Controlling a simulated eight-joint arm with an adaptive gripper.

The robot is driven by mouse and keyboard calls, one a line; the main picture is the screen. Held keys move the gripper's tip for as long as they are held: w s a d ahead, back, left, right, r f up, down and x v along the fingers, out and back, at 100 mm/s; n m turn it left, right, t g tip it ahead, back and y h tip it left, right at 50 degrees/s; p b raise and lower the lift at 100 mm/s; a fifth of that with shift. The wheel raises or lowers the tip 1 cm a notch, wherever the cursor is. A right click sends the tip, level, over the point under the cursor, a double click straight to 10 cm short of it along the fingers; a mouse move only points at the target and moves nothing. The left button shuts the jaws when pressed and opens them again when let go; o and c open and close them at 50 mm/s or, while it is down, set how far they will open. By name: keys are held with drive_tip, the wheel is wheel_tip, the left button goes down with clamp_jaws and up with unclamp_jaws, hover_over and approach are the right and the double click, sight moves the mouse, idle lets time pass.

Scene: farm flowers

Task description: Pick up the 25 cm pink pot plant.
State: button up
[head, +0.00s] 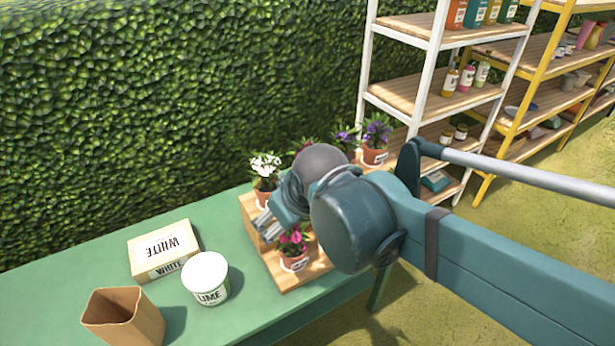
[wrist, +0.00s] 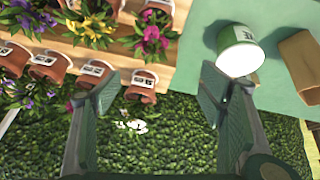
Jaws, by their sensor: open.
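A pink-flowered plant (head: 293,240) in a terracotta pot with a white label stands on the lower step of a wooden stand (head: 300,282). It also shows in the wrist view (wrist: 151,36), at the top, beyond my fingertips. A second pot with reddish-pink flowers (head: 302,146) stands higher, partly hidden behind my arm. I cannot read the size labels surely. My gripper (wrist: 158,92) is open and empty. In the head view it hangs near the white-flowered pot (head: 265,169), above and left of the lower pink plant; my wrist hides part of the stand.
Purple-flowered pots (head: 374,140) stand at the back of the stand, and a yellow-flowered plant (wrist: 95,28) shows beside the pink one. A lime tub (head: 206,279), a white-labelled box (head: 162,250) and a brown paper bag (head: 122,318) are on the green table (head: 60,290). A hedge runs behind.

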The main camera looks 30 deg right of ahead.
drive_tip(key=w+d+r+n+g+h+p, duration=0.1)
drive_tip(key=w+d+r+n+g+p, duration=0.15)
drive_tip(key=w+n+p, duration=0.2)
drive_tip(key=w+d+r+n+g+h+p, duration=0.1)
drive_tip(key=w+d+r+n+p, duration=0.1)
drive_tip(key=w+d+n+p, duration=0.25)
drive_tip(key=shift+w+d+f+n+g+h+p, duration=0.45)
drive_tip(key=shift+w+d+f+n+p, duration=0.3)
drive_tip(key=shift+w+d+n+p, duration=0.8)
drive_tip(key=shift+w+d+f+n+g+h+p, duration=0.2)
drive_tip(key=shift+w+d+f+n+g+p, duration=0.45)
drive_tip(key=shift+w+p, duration=1.5)
drive_tip(key=shift+w+d+f+n+g+h+p, duration=0.35)
drive_tip(key=shift+w+d+f+n+p, duration=0.65)
drive_tip(key=shift+w+d+p, duration=0.8)
drive_tip(key=shift+w+a+r, duration=0.2)
drive_tip(key=shift+a, duration=0.05)
drive_tip(key=shift+f, duration=0.1)
drive_tip(key=shift+x, duration=1.25)
drive_tip(key=shift+s+x, duration=0.15)
drive_tip(key=shift+x, duration=1.15)
drive_tip(key=shift+s+x, duration=0.1)
drive_tip(key=shift+x, duration=1.15)
drive_tip(key=shift+d, duration=0.1)
